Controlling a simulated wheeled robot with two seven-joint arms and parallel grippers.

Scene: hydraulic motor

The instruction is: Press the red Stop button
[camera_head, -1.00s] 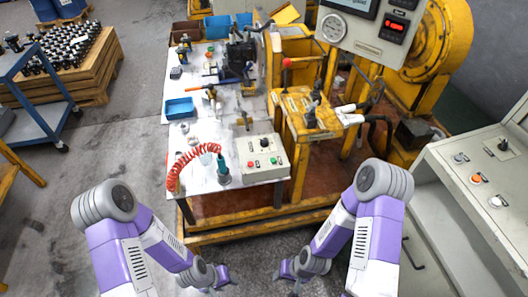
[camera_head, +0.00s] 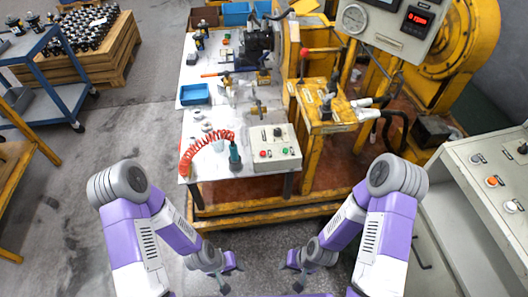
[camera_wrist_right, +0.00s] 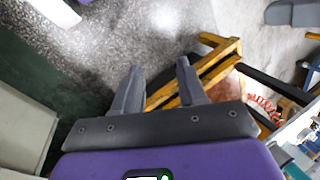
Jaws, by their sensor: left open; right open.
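A pale control box (camera_head: 274,160) sits at the near right corner of the white workbench top. It carries a red button (camera_head: 264,154) on its left, a green button to the right of that, and a black knob above. I cannot read its labels. My left gripper (camera_head: 232,275) is open and empty, low in front of the bench, below and left of the box in the picture. My right gripper (camera_head: 290,274) is open and empty, also low in front of the bench; its two spread fingers show in the right wrist view (camera_wrist_right: 156,72). Neither gripper touches the box.
A green-handled tool (camera_head: 235,158) with a red coiled hose (camera_head: 205,146) lies just left of the box. A yellow machine frame (camera_head: 318,112) stands to its right. A grey console (camera_head: 470,200) with buttons is at far right. Floor before the bench is clear.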

